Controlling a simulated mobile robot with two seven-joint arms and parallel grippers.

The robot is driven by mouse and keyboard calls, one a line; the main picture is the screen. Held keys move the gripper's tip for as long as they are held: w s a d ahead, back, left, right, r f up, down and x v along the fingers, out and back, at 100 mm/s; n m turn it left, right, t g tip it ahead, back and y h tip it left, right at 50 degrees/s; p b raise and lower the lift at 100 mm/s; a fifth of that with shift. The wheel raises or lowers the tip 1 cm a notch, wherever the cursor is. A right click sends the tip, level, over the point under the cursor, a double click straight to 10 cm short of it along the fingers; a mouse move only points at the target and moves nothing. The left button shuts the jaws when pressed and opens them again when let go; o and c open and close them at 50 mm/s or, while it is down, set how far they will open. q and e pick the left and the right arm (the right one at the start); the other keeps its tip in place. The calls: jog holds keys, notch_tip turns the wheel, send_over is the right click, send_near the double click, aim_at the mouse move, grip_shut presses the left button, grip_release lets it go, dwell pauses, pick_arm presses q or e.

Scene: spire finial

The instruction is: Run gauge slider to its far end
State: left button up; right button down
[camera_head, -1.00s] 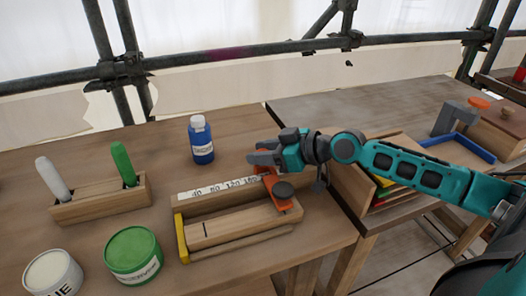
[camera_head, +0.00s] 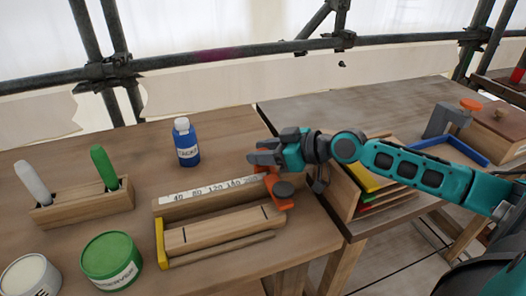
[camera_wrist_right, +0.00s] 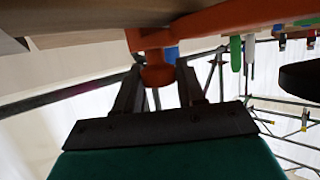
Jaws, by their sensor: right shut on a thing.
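The wooden gauge (camera_head: 210,233) lies on the bench with a yellow end piece (camera_head: 160,242) at its left and a white number scale (camera_head: 205,191) along its back. My right gripper (camera_head: 262,152) is at the slider's back side. In the right wrist view its fingers (camera_wrist_right: 158,88) are shut on the slider's rounded orange grip (camera_wrist_right: 158,74). My left gripper is out of view.
A blue bottle (camera_head: 186,144) stands behind the gauge. Green (camera_head: 110,262) and white (camera_head: 30,275) tins and a wooden marker holder (camera_head: 82,207) are at left. A wooden box with coloured pieces (camera_head: 375,180) stands right of the gauge, beside a gap between benches.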

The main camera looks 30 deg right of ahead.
jog(key=shift+s+d, duration=0.1)
jog(key=shift+d, duration=0.3)
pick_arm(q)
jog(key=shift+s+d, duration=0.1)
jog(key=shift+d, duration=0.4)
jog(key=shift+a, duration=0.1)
pick_arm(e)
jog(key=c, duration=0.8)
grip_release()
jog(key=shift+a, duration=0.1)
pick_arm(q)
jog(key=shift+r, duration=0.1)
pick_arm(e)
jog(key=shift+o, duration=0.2)
pick_arm(q)
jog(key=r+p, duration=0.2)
jog(key=p, duration=0.1)
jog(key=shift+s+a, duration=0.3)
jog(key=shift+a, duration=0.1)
pick_arm(e)
notch_tip(320, 180, up, 20)
